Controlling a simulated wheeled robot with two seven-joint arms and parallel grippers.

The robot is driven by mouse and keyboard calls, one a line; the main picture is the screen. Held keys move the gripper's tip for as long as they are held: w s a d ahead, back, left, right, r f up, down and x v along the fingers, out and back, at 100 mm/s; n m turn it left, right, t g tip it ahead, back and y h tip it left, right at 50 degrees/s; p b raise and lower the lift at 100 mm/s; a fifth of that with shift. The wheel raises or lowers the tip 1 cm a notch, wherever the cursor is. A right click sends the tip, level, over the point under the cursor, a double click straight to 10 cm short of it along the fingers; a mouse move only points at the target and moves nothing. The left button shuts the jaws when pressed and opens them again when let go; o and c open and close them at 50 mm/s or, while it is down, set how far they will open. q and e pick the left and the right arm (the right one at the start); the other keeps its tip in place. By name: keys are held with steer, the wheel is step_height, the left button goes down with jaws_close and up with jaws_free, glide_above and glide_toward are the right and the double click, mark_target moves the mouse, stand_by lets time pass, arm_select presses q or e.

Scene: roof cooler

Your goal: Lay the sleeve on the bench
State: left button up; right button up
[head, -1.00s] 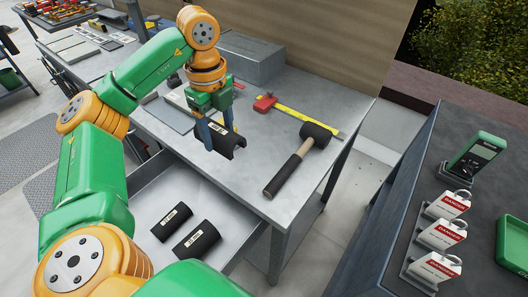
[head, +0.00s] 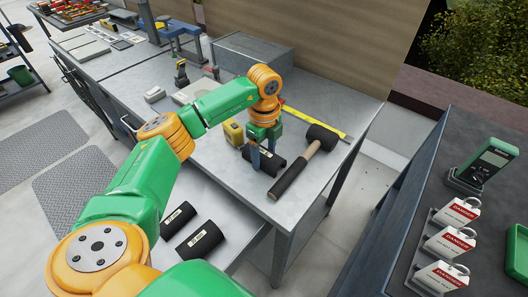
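The black half-round sleeve (head: 271,163) is at the bench top, just left of the mallet handle. It looks to be on or very close to the bench (head: 232,179); I cannot tell if it touches. Two more black sleeves with pale labels, a farther one (head: 178,219) and a nearer one (head: 200,240), lie in the open drawer (head: 237,250). My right gripper is not in view.
A mallet (head: 302,165) lies close to the right of the sleeve. A grey box (head: 250,56) stands at the back. The bench's front right is clear.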

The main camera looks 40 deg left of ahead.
mark_target(264, 152)
arm_select(q)
steer(key=o, duration=0.4)
steer(key=shift+o, duration=0.2)
steer(key=shift+r, duration=0.1)
step_height(264, 152, up, 7)
steer(key=shift+w+r+b, duration=0.1)
steer(key=shift+b, duration=0.2)
step_height(264, 152, up, 5)
steer(key=shift+p, duration=0.85)
